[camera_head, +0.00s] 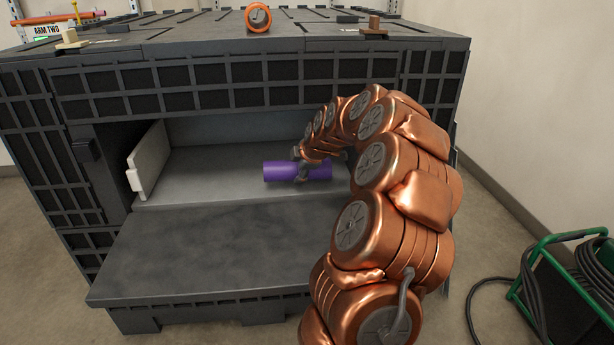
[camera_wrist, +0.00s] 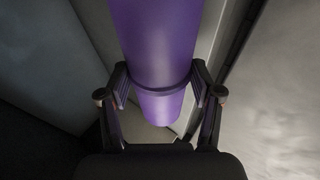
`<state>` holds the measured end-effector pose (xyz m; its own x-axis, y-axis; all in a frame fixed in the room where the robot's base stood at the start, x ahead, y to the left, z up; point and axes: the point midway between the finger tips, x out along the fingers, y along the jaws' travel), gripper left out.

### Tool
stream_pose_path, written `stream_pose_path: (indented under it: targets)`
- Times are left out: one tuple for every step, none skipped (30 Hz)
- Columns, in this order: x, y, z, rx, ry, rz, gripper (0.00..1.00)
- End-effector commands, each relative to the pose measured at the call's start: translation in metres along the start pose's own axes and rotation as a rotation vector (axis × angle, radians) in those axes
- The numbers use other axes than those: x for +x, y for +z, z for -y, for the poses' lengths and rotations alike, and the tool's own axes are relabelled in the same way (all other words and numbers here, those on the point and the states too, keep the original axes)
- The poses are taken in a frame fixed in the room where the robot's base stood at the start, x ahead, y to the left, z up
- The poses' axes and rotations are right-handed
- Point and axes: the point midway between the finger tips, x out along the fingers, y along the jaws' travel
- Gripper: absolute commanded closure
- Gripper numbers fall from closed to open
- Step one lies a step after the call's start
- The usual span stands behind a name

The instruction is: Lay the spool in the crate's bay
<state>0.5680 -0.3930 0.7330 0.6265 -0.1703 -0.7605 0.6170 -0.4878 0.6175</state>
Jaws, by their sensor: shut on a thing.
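The purple spool (camera_head: 281,171) is a smooth cylinder, held lengthwise left to right inside the crate's bay in the head view. It also fills the top middle of the wrist view (camera_wrist: 158,45). My gripper (camera_head: 303,174) is shut on the spool, with one finger on each side of it (camera_wrist: 157,88). The dark grey crate (camera_head: 210,95) has an open bay with a pale grey floor (camera_head: 215,178). The spool is at or just above that floor; I cannot tell if it touches. My copper arm hides the bay's right end.
A dark flap (camera_head: 195,255) lies open in front of the bay. A pale panel (camera_head: 147,158) stands at the bay's left side. An orange ring-shaped piece (camera_head: 258,18) sits on the crate's top. A green frame with black cable (camera_head: 565,290) stands on the floor at right.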

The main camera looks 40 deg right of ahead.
Motion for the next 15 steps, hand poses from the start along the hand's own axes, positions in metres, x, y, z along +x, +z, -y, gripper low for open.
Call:
stream_pose_path:
  targets:
    - [0.002,0.009,-0.005,0.002,0.007,0.002,1.00]
    - [0.003,0.013,-0.007,0.003,0.007,0.002,1.00]
    - [0.004,0.016,-0.009,0.002,0.006,0.001,1.00]
    - [0.004,0.019,-0.010,0.001,0.005,0.000,1.00]
    - [0.005,0.021,-0.011,0.001,0.004,0.000,1.00]
    - [0.005,0.023,-0.012,0.001,0.003,0.000,1.00]
    - [0.005,0.025,-0.013,0.000,0.003,0.000,1.00]
    - [0.006,0.026,-0.013,-0.001,0.003,0.000,1.00]
    - [0.006,0.027,-0.014,-0.001,0.003,0.000,1.00]
    - [0.006,0.028,-0.014,-0.001,0.003,0.000,1.00]
    - [0.006,0.029,-0.015,0.000,0.003,0.000,1.00]
    - [0.006,0.030,-0.015,0.000,0.004,0.000,1.00]
    - [0.006,0.030,-0.015,0.000,0.004,0.001,1.00]
    - [0.007,0.032,-0.016,0.001,0.004,0.001,1.00]
    - [0.007,0.034,-0.017,0.001,0.004,0.001,1.00]
